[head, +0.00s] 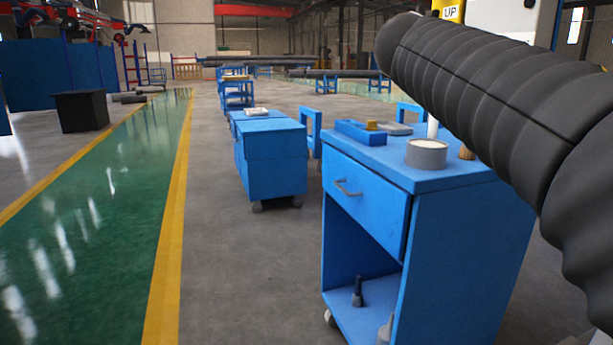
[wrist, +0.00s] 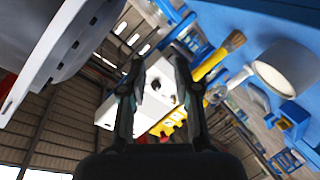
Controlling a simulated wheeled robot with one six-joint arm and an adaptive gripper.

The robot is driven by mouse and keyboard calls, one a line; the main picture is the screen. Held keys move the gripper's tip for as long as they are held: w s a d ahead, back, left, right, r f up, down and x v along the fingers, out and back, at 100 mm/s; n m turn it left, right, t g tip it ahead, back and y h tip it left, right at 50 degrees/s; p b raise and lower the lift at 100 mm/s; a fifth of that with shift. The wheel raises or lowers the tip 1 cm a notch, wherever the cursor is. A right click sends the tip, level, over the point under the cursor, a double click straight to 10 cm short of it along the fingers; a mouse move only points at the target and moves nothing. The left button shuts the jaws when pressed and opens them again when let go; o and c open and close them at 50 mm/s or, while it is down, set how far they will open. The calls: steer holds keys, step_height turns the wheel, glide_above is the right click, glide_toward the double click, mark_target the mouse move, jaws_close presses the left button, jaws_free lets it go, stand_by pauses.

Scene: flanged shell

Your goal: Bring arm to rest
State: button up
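My arm (head: 490,95), in a black ribbed sleeve, reaches up and across the right side of the head view, in front of and above the near blue cart. Its gripper is outside that view. In the wrist view my gripper (wrist: 160,65) has its two dark fingers apart, so it is open. A white block-like shape (wrist: 155,95) shows behind the fingers; I see no grip on it. A large grey flanged round body (wrist: 75,45) fills the upper left of the tilted wrist view.
The near blue cart (head: 465,240) carries a grey-sided round tin (head: 427,155) and a blue tray (head: 360,132). A brush (wrist: 222,52) shows in the wrist view. Another blue cart (head: 272,170) stands behind. The green lane (head: 90,220) at left is clear; a black box (head: 82,111) stands beyond.

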steer(key=s+a+f+y+p, duration=0.1)
steer(key=s+a+f+y, duration=0.3)
steer(key=f, duration=0.7)
steer(key=s+a+f+n+g+y+p, duration=0.1)
steer(key=s+a+f+y, duration=0.3)
steer(key=s+f, duration=0.5)
steer(key=s+a+f+n+y+p, duration=0.1)
steer(key=s+a+f+y, duration=0.4)
steer(key=f, duration=0.9)
steer(key=shift+s+a, duration=0.95)
steer(key=shift+s, duration=0.3)
steer(key=shift+f, duration=0.1)
